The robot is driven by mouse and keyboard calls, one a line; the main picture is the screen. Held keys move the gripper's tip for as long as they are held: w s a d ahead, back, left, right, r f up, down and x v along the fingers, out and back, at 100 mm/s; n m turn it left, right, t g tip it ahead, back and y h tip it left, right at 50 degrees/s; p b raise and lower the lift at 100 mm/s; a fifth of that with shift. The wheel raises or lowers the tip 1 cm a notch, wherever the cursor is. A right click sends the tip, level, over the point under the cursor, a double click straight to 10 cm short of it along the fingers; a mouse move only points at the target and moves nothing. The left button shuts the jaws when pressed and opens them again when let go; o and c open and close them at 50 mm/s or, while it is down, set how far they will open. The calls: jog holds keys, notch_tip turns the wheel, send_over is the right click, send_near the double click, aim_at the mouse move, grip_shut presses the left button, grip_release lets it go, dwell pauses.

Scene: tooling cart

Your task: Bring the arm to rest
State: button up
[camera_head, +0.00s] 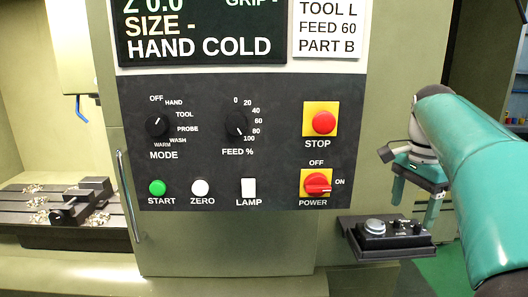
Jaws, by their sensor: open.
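My arm (475,160), teal with a pale wrist, reaches in from the right side of the picture. My gripper (413,212) hangs from it with its teal fingers pointing down and apart; nothing shows between them. The gripper is right of the machine's control panel (285,120), in front of or over a small black box (372,249) with a silver knob (375,226). I cannot tell whether a finger touches that box.
The panel carries a red stop button (324,122), a red power switch (316,183) lying toward ON, a mode knob (157,126) and a feed knob (236,124). The screen (200,30) reads "HAND COLD". A vise (80,203) with shavings sits at left.

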jog(key=s+a+f+n+t, duration=0.2)
jog(key=s+a+f+n, duration=0.5)
jog(key=s, duration=0.2)
jog(key=s+a+f+n+t, duration=0.3)
jog(key=s+a+f+n, duration=0.4)
jog(key=s, duration=0.3)
jog(key=shift+s+a+f+n+t, duration=0.3)
jog(key=shift+a+f, duration=0.1)
jog(key=shift+a, duration=0.25)
dwell(1.6)
